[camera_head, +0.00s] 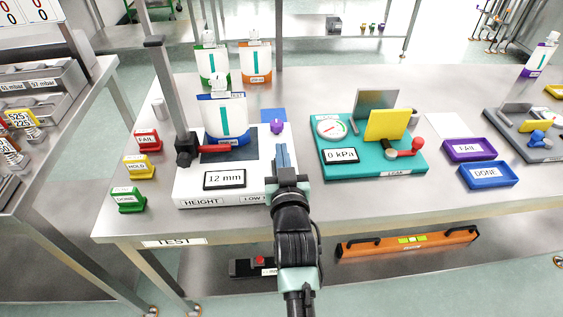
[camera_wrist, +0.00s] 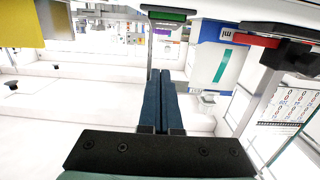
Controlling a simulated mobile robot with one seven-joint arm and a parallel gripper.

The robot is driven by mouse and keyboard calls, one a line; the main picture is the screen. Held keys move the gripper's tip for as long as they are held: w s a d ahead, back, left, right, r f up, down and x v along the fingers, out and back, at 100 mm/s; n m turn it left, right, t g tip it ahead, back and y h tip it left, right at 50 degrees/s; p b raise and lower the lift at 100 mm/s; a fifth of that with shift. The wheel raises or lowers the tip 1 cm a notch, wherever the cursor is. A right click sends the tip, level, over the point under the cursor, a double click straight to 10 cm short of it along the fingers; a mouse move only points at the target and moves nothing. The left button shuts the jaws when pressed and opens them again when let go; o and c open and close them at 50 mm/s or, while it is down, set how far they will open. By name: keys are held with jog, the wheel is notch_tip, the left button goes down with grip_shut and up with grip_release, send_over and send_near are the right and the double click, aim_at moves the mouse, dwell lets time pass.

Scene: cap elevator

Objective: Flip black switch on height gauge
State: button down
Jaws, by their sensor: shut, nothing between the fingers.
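The height gauge (camera_head: 181,190) is a white base with a "12 mm" display, a "HEIGHT" label and a partly covered "LOW" label. Its post (camera_head: 167,85) carries a black slider with a red arm (camera_head: 214,148). A white-and-blue pouch (camera_head: 224,115) stands on its dark plate; pouch (camera_wrist: 212,62) and red arm (camera_wrist: 256,40) also show in the wrist view. My gripper (camera_head: 281,147) is shut and empty over the gauge's right side; its blue fingers (camera_wrist: 160,75) meet in the wrist view. I cannot make out the black switch; my gripper and wrist hide part of that side.
A purple knob (camera_head: 277,127) is just beyond my fingertips. A teal pressure device (camera_head: 330,172) with a yellow plate and red lever stands to the right. Red, yellow and green label blocks (camera_head: 131,201) stand at left. Purple and blue trays (camera_head: 488,175) lie at far right.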

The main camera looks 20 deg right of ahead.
jog(key=shift+w+d+f+b, duration=0.15)
jog(key=shift+w+f, duration=0.1)
jog(key=shift+f, duration=0.75)
jog(key=shift+w+f+b, duration=0.15)
jog(key=shift+w+f, duration=0.05)
jog(key=shift+f, duration=0.75)
jog(key=shift+r+p, duration=0.15)
jog(key=shift+p, duration=0.35)
jog(key=g+p, duration=0.1)
jog(key=p, duration=0.1)
jog(key=shift+w+p, duration=0.2)
jog(key=shift+p, duration=0.1)
jog(key=shift+f+g+y, duration=0.3)
jog(key=shift+f+g, duration=0.1)
jog(key=shift+f, duration=0.1)
jog(key=r+p, duration=0.1)
jog(key=r, duration=0.1)
jog(key=r+p, duration=0.1)
jog(key=r, duration=0.1)
jog(key=shift+w+d+p, duration=0.1)
jog(key=shift+w+p, duration=0.2)
jog(key=r+v, duration=0.1)
jog(key=v, duration=0.8)
jog(key=shift+s+r, duration=0.2)
jog(key=shift+r, duration=0.3)
